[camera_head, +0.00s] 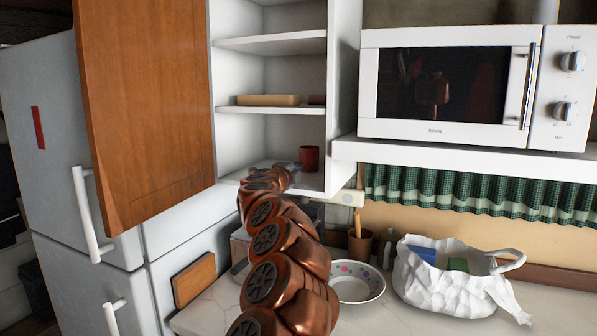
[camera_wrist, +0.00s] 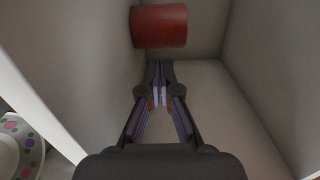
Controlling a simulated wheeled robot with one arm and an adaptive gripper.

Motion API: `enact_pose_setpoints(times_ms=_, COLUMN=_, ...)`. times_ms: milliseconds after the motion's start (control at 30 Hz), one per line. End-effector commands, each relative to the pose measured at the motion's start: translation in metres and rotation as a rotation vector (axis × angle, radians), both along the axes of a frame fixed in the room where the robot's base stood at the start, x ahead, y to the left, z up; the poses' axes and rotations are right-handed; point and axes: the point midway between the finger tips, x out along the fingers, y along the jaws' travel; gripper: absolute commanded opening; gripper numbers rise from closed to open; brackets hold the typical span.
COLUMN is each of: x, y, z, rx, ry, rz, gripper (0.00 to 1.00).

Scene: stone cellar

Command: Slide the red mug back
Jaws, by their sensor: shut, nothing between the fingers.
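The red mug (camera_head: 309,158) stands on the bottom shelf of the open white cupboard, close to the right side wall. It also shows in the wrist view (camera_wrist: 159,26) at the top, near the cupboard's inner wall. My gripper (camera_wrist: 160,64) is shut and empty, with its fingertips pointing toward the mug and a small gap between them and it. In the head view my gripper (camera_head: 290,168) reaches into the cupboard just in front of and left of the mug, partly hidden by my arm.
The cupboard's wooden door (camera_head: 145,100) stands open at the left, beside a white fridge (camera_head: 50,130). A tan box (camera_head: 268,100) lies on the shelf above. A microwave (camera_head: 470,85) is at the right. A bowl (camera_head: 357,282) and a white bag (camera_head: 445,280) are on the counter below.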

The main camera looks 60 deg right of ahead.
Motion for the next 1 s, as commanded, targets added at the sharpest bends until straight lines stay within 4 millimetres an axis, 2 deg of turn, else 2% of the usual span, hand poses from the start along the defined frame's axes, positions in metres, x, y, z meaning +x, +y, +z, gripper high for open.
enact_pose_setpoints(times_ms=533, x=-0.004, y=0.051, z=-0.001, rx=0.000, ry=-0.002, rz=0.003, gripper=0.00)
enact_pose_setpoints(times_ms=1000, x=-0.003, y=0.059, z=0.001, rx=-0.002, ry=0.002, rz=0.006, gripper=0.00)
